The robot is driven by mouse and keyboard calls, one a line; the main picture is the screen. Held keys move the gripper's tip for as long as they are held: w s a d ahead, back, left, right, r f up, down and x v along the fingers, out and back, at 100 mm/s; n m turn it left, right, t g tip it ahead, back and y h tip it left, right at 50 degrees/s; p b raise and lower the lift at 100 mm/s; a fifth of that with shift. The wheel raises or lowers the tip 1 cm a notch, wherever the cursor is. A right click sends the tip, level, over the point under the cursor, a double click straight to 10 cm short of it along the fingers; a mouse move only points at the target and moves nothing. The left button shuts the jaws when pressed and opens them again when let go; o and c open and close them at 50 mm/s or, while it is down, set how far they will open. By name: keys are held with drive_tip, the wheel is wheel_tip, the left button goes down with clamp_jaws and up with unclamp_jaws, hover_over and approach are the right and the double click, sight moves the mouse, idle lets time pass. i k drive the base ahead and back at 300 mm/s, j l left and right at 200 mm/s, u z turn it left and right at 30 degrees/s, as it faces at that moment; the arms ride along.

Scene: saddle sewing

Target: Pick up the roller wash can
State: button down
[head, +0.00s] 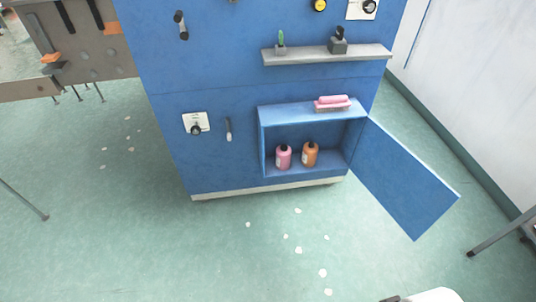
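Two small bottles or cans with dark caps stand upright side by side inside an open blue wall cabinet (262,140) in the head view. The left one is a pink can (284,157) with a pale label. The right one is an orange can (309,154). No readable label shows which of them is the roller wash can. Both stand on the cabinet floor, a small gap apart. My gripper is not clearly in view; only a white rounded part, possibly my arm, shows at the bottom right edge.
The cabinet door (408,180) hangs wide open to the right. A pink brush-like thing (332,103) lies on the cabinet top, below a grey shelf (300,55). The green floor in front is open, with scattered white spots. A white wall (465,90) bounds the right.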

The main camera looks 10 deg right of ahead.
sight(283, 152)
drive_tip(key=j+z, duration=0.15)
drive_tip(key=i+l+u, duration=0.2)
drive_tip(key=i+l, duration=0.3)
drive_tip(key=i+l+u, duration=0.2)
drive_tip(key=i+l, duration=0.35)
drive_tip(key=i+l+u, duration=0.2)
drive_tip(key=i+l, duration=0.4)
drive_tip(key=l, duration=0.1)
